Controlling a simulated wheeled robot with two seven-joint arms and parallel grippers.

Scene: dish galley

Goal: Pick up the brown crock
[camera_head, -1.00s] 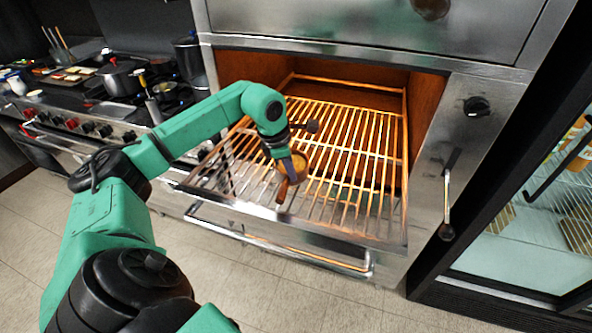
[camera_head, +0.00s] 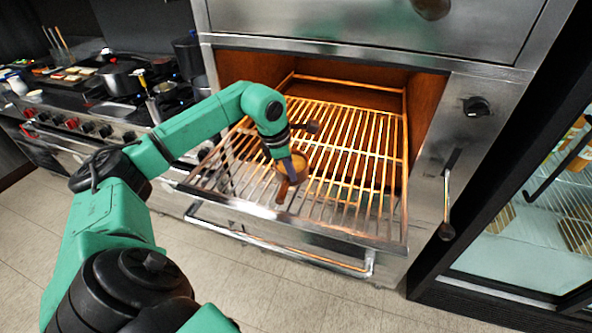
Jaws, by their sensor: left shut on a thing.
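The brown crock (camera_head: 299,165) is a small round pot with a lighter rim and a brown handle pointing toward me. It is at the rack's left-middle part, in the head view. My left gripper (camera_head: 289,170) comes down over it from the left and is shut on it. The gripper hides part of the crock. I cannot tell whether its base touches the rack. My right gripper is not in view.
The wire rack (camera_head: 352,158) sits in an open, orange-lit oven, its front edge sticking out. A steel oven body (camera_head: 478,150) stands right of it, beside a glass-door fridge (camera_head: 530,250). A stove with pots (camera_head: 122,78) is at left. The rack's right side is clear.

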